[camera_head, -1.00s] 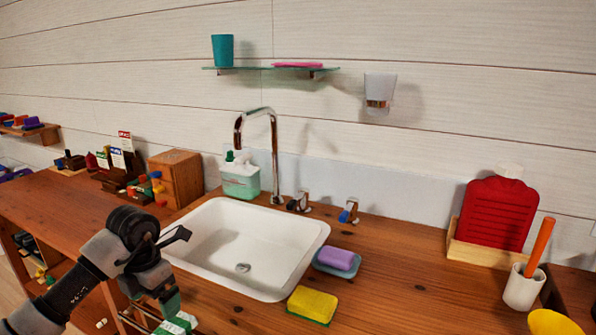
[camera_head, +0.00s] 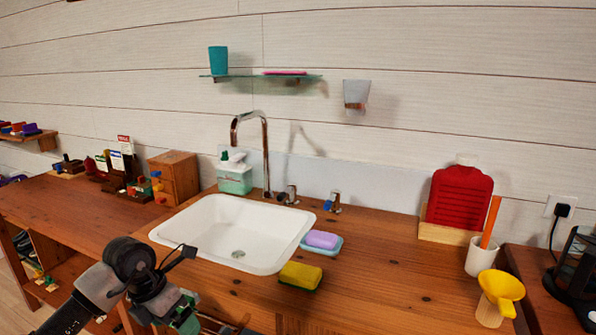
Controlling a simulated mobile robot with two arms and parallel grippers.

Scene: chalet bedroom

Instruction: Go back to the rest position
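My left arm comes in from the lower left, and my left gripper (camera_head: 180,315) is at the bottom edge, in front of the wooden counter (camera_head: 380,270). Its fingers are small, dark and partly cut off, so I cannot tell whether they are open or shut. Something green and white shows beside the fingers; I cannot tell whether it is held. My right gripper is not in view.
A white sink (camera_head: 166,236) with a tap (camera_head: 266,150) is set in the counter. A yellow sponge (camera_head: 300,275) and purple soap (camera_head: 322,239) lie to its right. The front right counter is clear.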

